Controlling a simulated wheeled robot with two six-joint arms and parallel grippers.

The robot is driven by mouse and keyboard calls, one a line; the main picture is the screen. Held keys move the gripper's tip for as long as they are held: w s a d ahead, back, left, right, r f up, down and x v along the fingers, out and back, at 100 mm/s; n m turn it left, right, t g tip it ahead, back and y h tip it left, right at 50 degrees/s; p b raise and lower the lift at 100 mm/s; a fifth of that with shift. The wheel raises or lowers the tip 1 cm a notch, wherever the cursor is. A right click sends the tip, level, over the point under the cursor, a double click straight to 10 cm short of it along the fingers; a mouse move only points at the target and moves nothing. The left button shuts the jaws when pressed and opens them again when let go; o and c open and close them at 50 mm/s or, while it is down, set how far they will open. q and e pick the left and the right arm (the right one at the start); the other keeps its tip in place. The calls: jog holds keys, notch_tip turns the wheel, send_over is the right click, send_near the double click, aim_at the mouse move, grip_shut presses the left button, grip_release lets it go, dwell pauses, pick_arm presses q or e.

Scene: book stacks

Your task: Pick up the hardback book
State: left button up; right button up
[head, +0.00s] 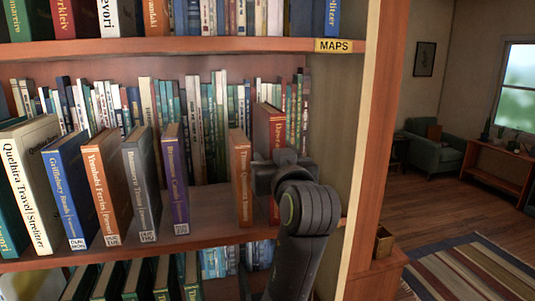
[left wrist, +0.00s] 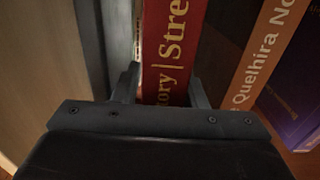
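A red hardback book (head: 268,127) stands upright on the middle shelf near its right end. Its lower part is hidden in the head view behind my left gripper (head: 277,172). In the left wrist view the red spine (left wrist: 172,55), with pale lettering, lies between the two fingers of my left gripper (left wrist: 164,80). One finger is on each side of the spine, very close to it. Whether they press on it cannot be told. The book still stands among the shelved books. My right gripper is in neither view.
An orange book (head: 240,180) stands left of the red one; it also shows in the wrist view (left wrist: 262,52). A purple book (head: 175,180) and several others stand further left. The shelf's end panel (head: 335,140) is close on the right. A shelf (head: 150,46) runs above.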

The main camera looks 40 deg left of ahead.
pick_arm(q)
jog(key=shift+x, duration=0.75)
jog(key=shift+s, duration=0.1)
grip_shut()
jog(key=shift+r, duration=0.1)
